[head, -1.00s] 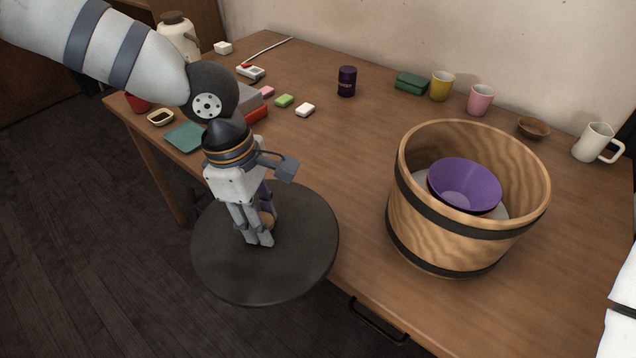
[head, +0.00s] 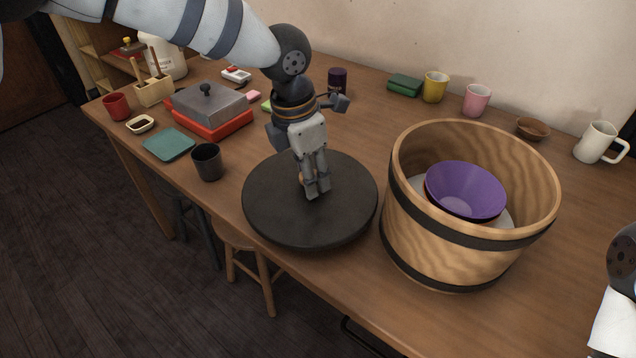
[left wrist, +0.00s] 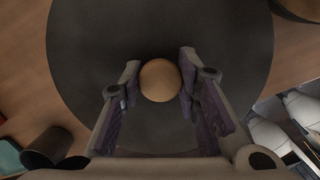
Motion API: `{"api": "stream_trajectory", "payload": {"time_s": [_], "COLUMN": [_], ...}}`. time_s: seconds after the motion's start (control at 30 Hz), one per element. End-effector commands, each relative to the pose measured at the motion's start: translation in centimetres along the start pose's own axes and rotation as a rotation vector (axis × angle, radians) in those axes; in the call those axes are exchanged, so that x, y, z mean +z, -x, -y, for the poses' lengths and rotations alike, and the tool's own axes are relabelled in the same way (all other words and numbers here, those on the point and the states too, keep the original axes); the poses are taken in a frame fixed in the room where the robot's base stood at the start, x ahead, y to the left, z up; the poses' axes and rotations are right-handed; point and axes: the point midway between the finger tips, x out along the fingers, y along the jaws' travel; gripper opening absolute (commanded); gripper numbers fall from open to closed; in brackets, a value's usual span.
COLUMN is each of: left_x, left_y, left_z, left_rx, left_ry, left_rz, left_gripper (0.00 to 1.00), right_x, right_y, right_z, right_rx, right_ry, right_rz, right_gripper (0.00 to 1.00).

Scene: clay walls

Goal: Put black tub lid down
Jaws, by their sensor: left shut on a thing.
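The black tub lid (head: 275,215) is a round dark disc with a pale wooden knob (left wrist: 160,80) at its centre. My left gripper (head: 316,190) points down over it and is shut on the knob, with a finger on each side in the left wrist view. The lid looks level, over the table's front edge and left of the tub. I cannot tell whether it touches the tabletop. The wooden tub (head: 420,225) with black bands stands open on the right. A purple bowl (head: 465,185) sits inside it. My right gripper is out of view.
A dark grey cup (head: 207,163) stands just left of the lid. A green mat (head: 168,145), a red dish with a grey lid (head: 210,105) and a red mug (head: 117,106) are farther left. Cups (head: 435,88) line the back. A stool (head: 250,245) stands below the front edge.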

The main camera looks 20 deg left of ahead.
Motion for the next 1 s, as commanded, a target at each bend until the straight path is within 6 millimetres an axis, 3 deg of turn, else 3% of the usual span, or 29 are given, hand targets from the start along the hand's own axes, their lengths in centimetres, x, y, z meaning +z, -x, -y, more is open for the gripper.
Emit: {"api": "stream_trajectory", "payload": {"time_s": [0.2, 0.4, 0.7, 0.73, 0.8, 1.0], "left_x": [1.7, 1.1, 1.0, 1.0, 1.0, 1.0], "left_y": [-0.5, -3.5, -3.8, -3.8, -3.8, -3.8], "left_z": [-0.7, -0.7, -0.7, -0.7, -0.7, -0.7], "left_rx": [-0.001, 0.003, 0.001, 0.002, 0.002, 0.002], "left_ry": [-0.001, -0.001, 0.001, 0.0, 0.0, 0.0], "left_rz": [0.0, 0.002, 0.002, 0.002, 0.002, 0.002], "left_gripper": [0.0, 0.0, 0.0, 0.36, 0.5, 0.5], "right_x": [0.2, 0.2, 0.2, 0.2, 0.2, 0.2], "right_y": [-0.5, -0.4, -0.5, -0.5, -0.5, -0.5], "right_z": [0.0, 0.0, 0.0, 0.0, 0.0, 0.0], "right_rx": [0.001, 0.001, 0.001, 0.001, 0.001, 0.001], "right_ry": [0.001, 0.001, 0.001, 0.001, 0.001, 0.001], "right_rz": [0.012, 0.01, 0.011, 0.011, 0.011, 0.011], "right_gripper": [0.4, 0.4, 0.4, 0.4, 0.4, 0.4]}}
